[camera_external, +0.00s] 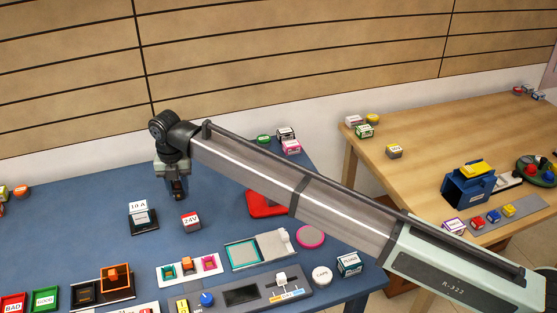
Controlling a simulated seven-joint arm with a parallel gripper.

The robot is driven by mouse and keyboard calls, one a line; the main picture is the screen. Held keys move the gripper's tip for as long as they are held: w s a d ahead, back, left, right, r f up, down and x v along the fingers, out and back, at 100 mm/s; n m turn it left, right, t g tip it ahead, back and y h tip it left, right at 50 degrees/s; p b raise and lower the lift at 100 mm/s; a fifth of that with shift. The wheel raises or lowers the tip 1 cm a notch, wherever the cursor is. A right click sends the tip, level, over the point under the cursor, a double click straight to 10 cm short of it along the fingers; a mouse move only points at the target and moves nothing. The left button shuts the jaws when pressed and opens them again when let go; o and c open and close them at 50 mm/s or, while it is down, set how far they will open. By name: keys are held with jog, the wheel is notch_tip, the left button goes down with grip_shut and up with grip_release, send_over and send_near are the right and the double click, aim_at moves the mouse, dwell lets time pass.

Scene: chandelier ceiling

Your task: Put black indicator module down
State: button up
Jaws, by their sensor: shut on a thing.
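My gripper (178,194) points down above the blue table, at the left of the picture. It is shut on a small dark thing, which I take to be the black indicator module (180,187). The dark fingers and the module blend together, so its outline and any label are hard to tell. The module appears to be held above the table top, behind the 10 A block and the 24V block.
The 10 A block (143,216) and the red 24V block (191,221) stand nearby. A red piece (264,206) lies to the right, partly behind my arm. Trays and a control panel (240,296) fill the front. The blue table (60,215) is clear at left.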

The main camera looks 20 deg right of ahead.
jog(key=w+d+m, duration=0.3)
jog(key=w+d, duration=1.6)
jog(key=d, duration=0.1)
jog(key=shift+n, duration=0.3)
jog(key=shift+w+a+f, duration=0.1)
jog(key=shift+w+f, duration=0.45)
jog(key=shift+f, duration=1.05)
jog(key=shift+w+a+f, duration=0.1)
jog(key=shift+w+f, duration=0.45)
jog(key=shift+f, duration=1.05)
jog(key=shift+w+a+f, duration=0.1)
jog(key=shift+w+f, duration=0.45)
jog(key=shift+f, duration=1.05)
jog(key=shift+f, duration=0.1)
jog(key=o, duration=1)
notch_tip(320, 180, up, 12)
jog(key=shift+r, duration=0.15)
